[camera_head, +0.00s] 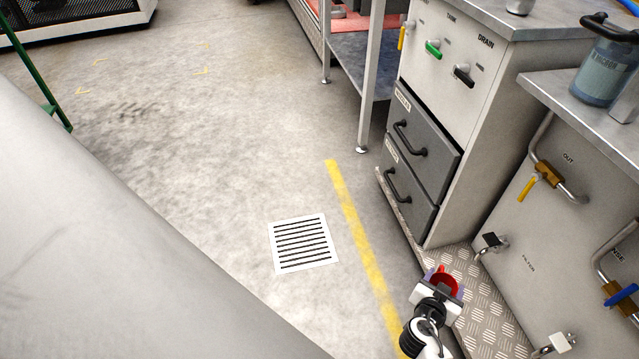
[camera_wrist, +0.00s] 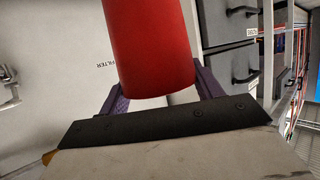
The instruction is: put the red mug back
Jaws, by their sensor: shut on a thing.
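The red mug (camera_wrist: 150,45) fills the upper middle of the wrist view, between the two purple fingers of my gripper (camera_wrist: 160,98). Its far end runs out of the frame. In the head view my gripper (camera_head: 442,286) is at the lower right, shut on the red mug (camera_head: 445,282), of which only a small part shows. It is in front of the grey cabinets, seen over the tread-plate step. The mug's handle cannot be made out in either view.
A cabinet with two dark drawers (camera_head: 420,153) and coloured valve levers stands at the right. Beside it is a lower filter cabinet (camera_head: 540,245) with protruding pipes and a blue-grey container (camera_head: 603,72) on top. Open floor with a white grate (camera_head: 303,243) lies to the left.

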